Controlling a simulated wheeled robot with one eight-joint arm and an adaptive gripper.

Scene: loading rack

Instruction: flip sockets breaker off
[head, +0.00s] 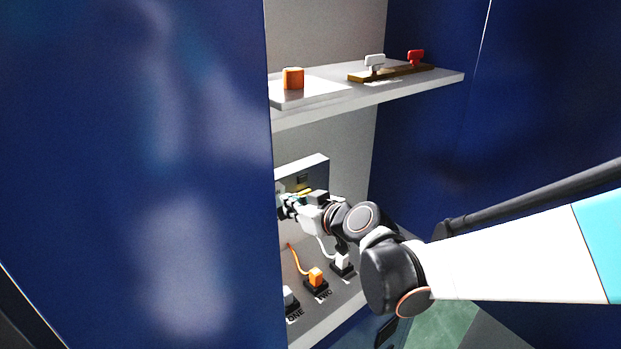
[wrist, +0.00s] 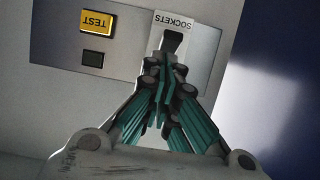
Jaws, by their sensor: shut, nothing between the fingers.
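The sockets breaker (wrist: 172,42) is a black lever on a white plate labelled SOCKETS, seen upside down in the wrist view. It sits on a grey panel (wrist: 130,50) mounted in the rack, which also shows in the head view (head: 312,170). My gripper (wrist: 163,88) is shut and empty, with its fingertips right at or just below the lever in the picture. I cannot tell whether they touch it. In the head view my gripper (head: 287,207) is partly hidden by the cabinet's edge, in front of the panel.
A lit yellow TEST button (wrist: 97,22) and a dark square (wrist: 92,59) sit beside the breaker. Below are an orange plug (head: 316,277) and white plugs (head: 342,262). The upper shelf (head: 325,103) holds an orange block (head: 293,78). A blue door (head: 130,170) stands at left.

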